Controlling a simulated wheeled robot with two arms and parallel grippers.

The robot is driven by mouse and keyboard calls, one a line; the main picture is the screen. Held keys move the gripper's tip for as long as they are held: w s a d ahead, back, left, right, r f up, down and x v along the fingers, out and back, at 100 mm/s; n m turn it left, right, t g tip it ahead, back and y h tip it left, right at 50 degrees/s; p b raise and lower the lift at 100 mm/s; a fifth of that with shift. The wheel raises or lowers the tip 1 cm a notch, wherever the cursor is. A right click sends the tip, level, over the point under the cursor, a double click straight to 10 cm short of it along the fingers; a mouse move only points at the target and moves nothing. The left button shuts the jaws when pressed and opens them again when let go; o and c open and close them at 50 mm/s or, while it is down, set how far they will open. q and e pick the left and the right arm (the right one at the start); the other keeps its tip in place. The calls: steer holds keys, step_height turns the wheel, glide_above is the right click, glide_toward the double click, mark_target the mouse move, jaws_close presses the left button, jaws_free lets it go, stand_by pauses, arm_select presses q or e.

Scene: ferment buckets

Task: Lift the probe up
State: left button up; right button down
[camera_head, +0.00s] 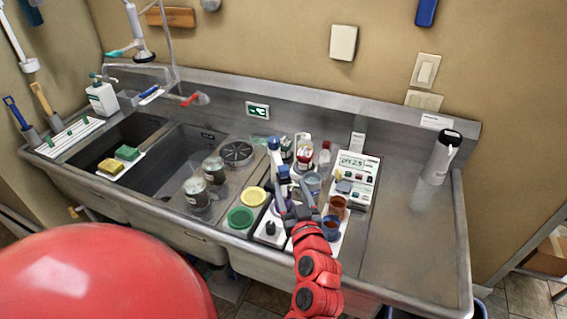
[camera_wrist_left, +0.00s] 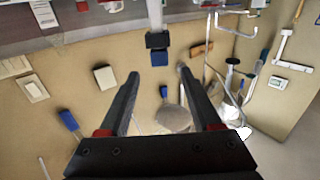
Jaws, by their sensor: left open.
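The pH meter (camera_head: 355,175) stands at the right of the cluster on the steel counter, its screen lit. What looks like the probe, with a blue cap (camera_head: 283,172), stands upright among the cups, beside a stand with another blue top (camera_head: 273,143). My left gripper (camera_head: 296,190) is open just in front of the blue cap. In the left wrist view a dark and blue capped piece (camera_wrist_left: 158,50) shows between and beyond the two open fingertips (camera_wrist_left: 158,75), apart from them. The probe's lower end is hidden. My right gripper is not in view.
Close by are a yellow cup (camera_head: 254,196), a green cup (camera_head: 240,217), a brown cup (camera_head: 337,206), a blue cup (camera_head: 331,228) and a small bottle (camera_head: 325,157). Sink basins lie left.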

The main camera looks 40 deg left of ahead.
mark_target(284, 172)
arm_select(q)
steer(key=p+x, duration=0.2)
steer(key=x, duration=0.4)
steer(key=shift+w+a+r+p, duration=0.1)
steer(key=shift+w+a+p, duration=0.1)
steer(key=shift+p, duration=0.1)
steer(key=shift+w+a, duration=0.5)
steer(key=shift+c, duration=0.3)
jaws_close()
stand_by(0.4)
